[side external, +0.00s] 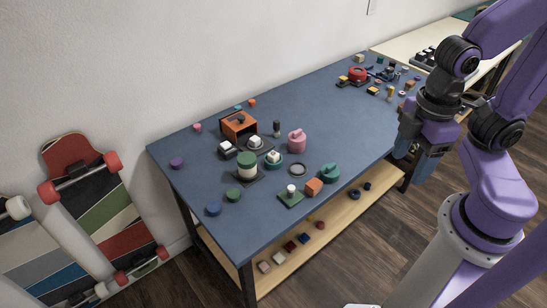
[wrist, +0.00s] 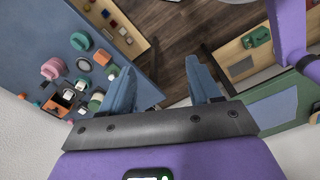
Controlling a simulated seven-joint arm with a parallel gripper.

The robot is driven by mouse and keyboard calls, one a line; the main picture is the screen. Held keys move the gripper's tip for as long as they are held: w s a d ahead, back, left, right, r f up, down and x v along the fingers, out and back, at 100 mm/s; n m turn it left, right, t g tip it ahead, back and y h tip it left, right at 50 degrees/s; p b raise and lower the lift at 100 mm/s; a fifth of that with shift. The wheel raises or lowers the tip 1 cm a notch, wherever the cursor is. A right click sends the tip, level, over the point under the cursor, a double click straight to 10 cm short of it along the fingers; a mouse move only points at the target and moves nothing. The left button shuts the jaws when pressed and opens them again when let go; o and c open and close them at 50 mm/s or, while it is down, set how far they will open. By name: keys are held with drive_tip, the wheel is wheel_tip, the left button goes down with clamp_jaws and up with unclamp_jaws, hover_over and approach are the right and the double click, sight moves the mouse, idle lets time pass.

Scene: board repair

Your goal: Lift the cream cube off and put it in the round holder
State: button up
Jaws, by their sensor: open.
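Several small pale blocks stand on the blue bench, and I cannot tell for sure which is the cream cube. One pale cube (side external: 273,156) sits on a green round dish (side external: 265,162). Another pale block (side external: 254,141) sits on a dark base before the orange box. A dark ring (side external: 298,170), possibly the round holder, lies flat on the bench right of the green dish, with nothing visible in it. My gripper (side external: 415,165) is open and empty, off the bench's right side, far from these blocks. Its spread blue fingers (wrist: 160,66) show in the wrist view.
An orange box (side external: 238,125), a pink piece (side external: 297,141), a green-and-cream cylinder (side external: 247,167), an orange cube (side external: 313,187) and a teal piece (side external: 330,173) crowd around the dish. The bench centre toward the red piece (side external: 357,74) is mostly clear.

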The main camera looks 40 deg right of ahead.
drive_tip(key=w+a+m, duration=0.5)
drive_tip(key=w+m, duration=0.3)
drive_tip(key=w, duration=0.3)
drive_tip(key=m, duration=2)
hover_over(273, 154)
wheel_tip(273, 154, down, 10)
drive_tip(key=r, duration=0.1)
drive_tip(key=f, duration=1.2)
drive_tip(key=shift+w+d, duration=0.1)
drive_tip(key=shift+w, duration=0.15)
drive_tip(key=shift+s+f, duration=0.15)
drive_tip(key=shift+f, duration=1.2)
drive_tip(key=shift+s+f, duration=0.1)
drive_tip(key=shift+f, duration=1.2)
drive_tip(key=c, duration=1.1)
